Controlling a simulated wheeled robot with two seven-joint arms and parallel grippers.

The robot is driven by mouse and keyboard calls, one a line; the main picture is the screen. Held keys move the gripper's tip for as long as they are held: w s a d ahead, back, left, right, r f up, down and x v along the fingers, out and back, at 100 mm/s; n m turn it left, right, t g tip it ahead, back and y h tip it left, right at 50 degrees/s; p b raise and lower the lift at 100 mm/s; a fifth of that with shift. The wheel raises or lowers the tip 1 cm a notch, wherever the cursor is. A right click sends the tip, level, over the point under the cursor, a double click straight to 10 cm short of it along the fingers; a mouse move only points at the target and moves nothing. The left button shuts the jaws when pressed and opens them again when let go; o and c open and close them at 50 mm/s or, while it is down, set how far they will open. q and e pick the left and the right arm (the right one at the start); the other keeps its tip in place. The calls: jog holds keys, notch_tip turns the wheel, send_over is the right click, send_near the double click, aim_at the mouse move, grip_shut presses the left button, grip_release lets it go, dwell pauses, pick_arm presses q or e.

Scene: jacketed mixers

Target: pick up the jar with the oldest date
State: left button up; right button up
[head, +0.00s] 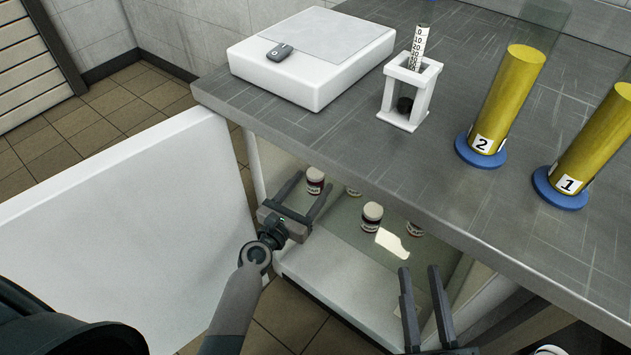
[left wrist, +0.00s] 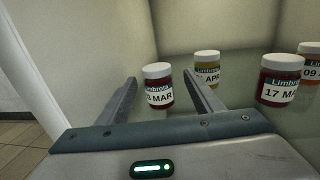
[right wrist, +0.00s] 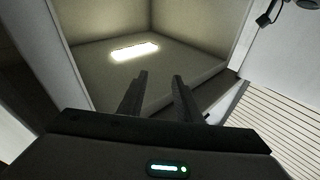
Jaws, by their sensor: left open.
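Small white-lidded jars stand inside the cabinet under the counter. In the left wrist view, a dark red jar marked "3 MAR" (left wrist: 158,88), its first characters unclear, lines up between my left gripper's fingertips (left wrist: 159,78); contact is not visible. A yellow jar marked "APR" (left wrist: 207,70) stands behind, its day hidden by a finger. A red jar marked "17 MAR" (left wrist: 280,82) is to the right, with an orange jar marked "09 A" (left wrist: 311,66) cut off at the edge. My left gripper (head: 312,180) is open at the cabinet. My right gripper (head: 418,267) is open and empty.
The white cabinet door (head: 130,230) stands open at left. The grey countertop (head: 330,135) overhangs the jars and carries a white scale (head: 310,75), a white stand (head: 410,95) and yellow cylinders (head: 507,98) on blue bases. The cabinet floor's front (head: 330,270) is clear.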

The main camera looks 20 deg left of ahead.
aim_at(311, 184)
pick_arm(q)
jog(key=shift+x, duration=1.8)
jog(key=shift+a+f, duration=0.1)
jog(key=shift+a, duration=0.1)
pick_arm(e)
jog(key=shift+s+r+t, duration=0.45)
jog(key=shift+r+t, duration=0.15)
jog(key=shift+r, duration=0.25)
pick_arm(q)
jog(key=shift+c, duration=0.7)
jog(key=c, duration=1.1)
pick_arm(e)
jog(key=shift+w+f, duration=0.1)
